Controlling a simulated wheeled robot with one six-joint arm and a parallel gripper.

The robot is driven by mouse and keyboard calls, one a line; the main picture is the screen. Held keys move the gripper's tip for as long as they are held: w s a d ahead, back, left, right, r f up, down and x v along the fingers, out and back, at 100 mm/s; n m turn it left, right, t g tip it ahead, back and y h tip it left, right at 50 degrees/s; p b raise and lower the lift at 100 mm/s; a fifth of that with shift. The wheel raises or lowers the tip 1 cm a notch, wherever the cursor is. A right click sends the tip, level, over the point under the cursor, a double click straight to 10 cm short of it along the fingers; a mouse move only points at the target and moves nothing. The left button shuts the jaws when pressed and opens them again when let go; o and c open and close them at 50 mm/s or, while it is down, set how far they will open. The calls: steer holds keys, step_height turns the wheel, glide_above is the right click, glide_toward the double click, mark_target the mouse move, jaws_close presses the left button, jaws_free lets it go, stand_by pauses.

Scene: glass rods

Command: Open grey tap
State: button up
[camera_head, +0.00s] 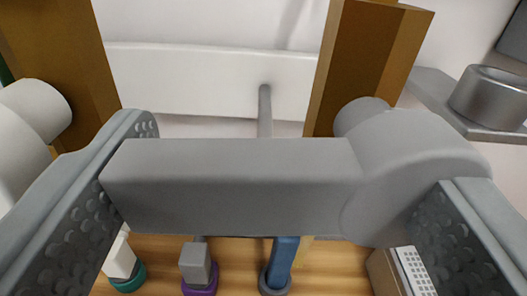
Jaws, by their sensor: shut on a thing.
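The grey tap (235,185) fills the middle of the view, with a long block-shaped lever lying nearly level. Its rounded hub (415,175) is at the right end. My gripper (300,165) has one dark, studded finger at the left end of the lever and the other at the hub's right side. It is shut on the tap, across its length. The tap hides much of what lies behind it.
Brown posts stand behind at left (65,70) and right (350,60). A white rounded part (35,110) is at far left. A metal cup (490,95) sits on a grey shelf at right. Below are small ringed pieces (197,265) and a box (385,275) on wood.

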steer(key=shift+d+f+n, duration=0.1)
steer(key=shift+f+n, duration=0.3)
steer(key=shift+n, duration=0.75)
steer(key=shift+d+f+n, duration=0.1)
steer(key=shift+f+n, duration=0.3)
steer(key=shift+n, duration=0.75)
steer(key=o, duration=1.4)
steer(key=shift+s, duration=0.1)
steer(key=s, duration=1.7)
steer(key=shift+s, duration=0.1)
